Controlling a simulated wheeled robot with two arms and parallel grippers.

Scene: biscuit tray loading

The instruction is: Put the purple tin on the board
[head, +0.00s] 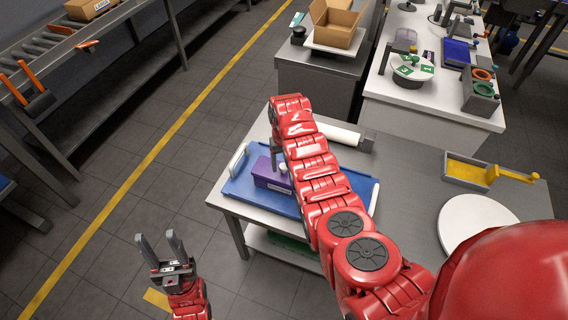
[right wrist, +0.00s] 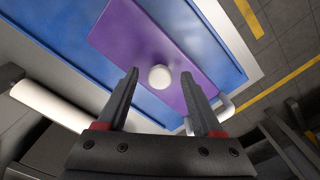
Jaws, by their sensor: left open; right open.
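The purple tin (head: 270,176), a box with a white round knob on its lid, sits on the blue tray (head: 243,189) with white handles. My right arm hides part of both in the head view. My right gripper (right wrist: 160,74) is open above the tin (right wrist: 135,42), with the white knob (right wrist: 160,77) showing between its fingers in the right wrist view. I cannot tell whether the fingers touch it. A round white board (head: 474,220) lies bare on the right of the table. My left gripper (head: 156,238) is open and empty, left of the table over the floor.
A white roll (head: 333,134) lies behind the tray. A yellow-floored grey tray with a yellow-handled tool (head: 490,174) stands behind the round board. A counter with a turntable (head: 412,68) and an open carton (head: 335,24) are further back.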

